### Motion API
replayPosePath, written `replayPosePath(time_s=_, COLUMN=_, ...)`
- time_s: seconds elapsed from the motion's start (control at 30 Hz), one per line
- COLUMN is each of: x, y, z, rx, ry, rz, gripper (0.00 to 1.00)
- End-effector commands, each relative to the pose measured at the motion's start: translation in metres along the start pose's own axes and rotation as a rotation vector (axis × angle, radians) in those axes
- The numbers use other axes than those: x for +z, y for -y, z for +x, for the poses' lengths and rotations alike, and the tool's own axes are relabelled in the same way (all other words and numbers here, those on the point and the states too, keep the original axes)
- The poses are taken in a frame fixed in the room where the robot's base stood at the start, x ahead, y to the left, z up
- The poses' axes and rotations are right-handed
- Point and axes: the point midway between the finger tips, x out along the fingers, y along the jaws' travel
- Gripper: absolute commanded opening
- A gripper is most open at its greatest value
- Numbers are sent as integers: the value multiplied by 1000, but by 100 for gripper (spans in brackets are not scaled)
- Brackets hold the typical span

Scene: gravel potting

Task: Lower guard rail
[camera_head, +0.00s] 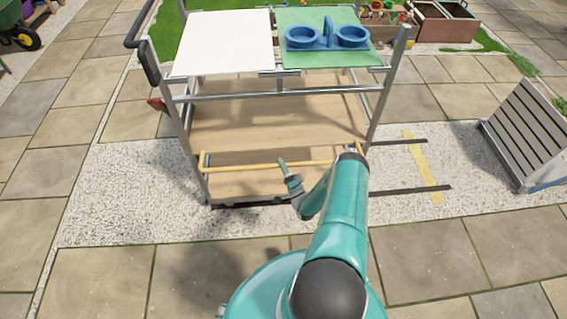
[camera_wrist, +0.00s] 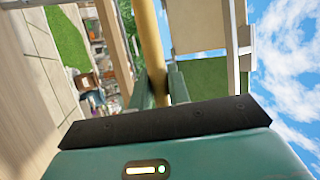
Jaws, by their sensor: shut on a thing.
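The yellow guard rail (camera_head: 232,168) runs level across the near side of the cart (camera_head: 278,112), low down, just above the edge of its wooden lower shelf. My gripper (camera_head: 282,163) is at the middle of the rail. In the wrist view the rail (camera_wrist: 149,40) passes between the two fingers of my gripper (camera_wrist: 162,85), which are shut on it. The fingers and wrist hide a short piece of the rail in the head view. My forearm covers the area near the rail's right end.
The cart top holds a white panel (camera_head: 224,43) and a green panel (camera_head: 302,20) with a blue two-cup holder (camera_head: 327,37). A slatted panel (camera_head: 528,132) leans at the right. Dark strips and a yellow strip (camera_head: 423,165) lie on gravel. Paving in front is clear.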

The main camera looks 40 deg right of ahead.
Motion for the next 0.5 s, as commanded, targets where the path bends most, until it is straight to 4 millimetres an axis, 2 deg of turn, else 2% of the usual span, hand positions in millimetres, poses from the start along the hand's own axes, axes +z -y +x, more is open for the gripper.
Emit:
replayPosePath(time_s=0.03, x=1, y=-3, z=-5, rx=-18, ry=-1, rz=-7, gripper=0)
replayPosePath(time_s=0.5, x=1, y=-10, z=-11, rx=-87, ry=-1, rz=-36, gripper=0)
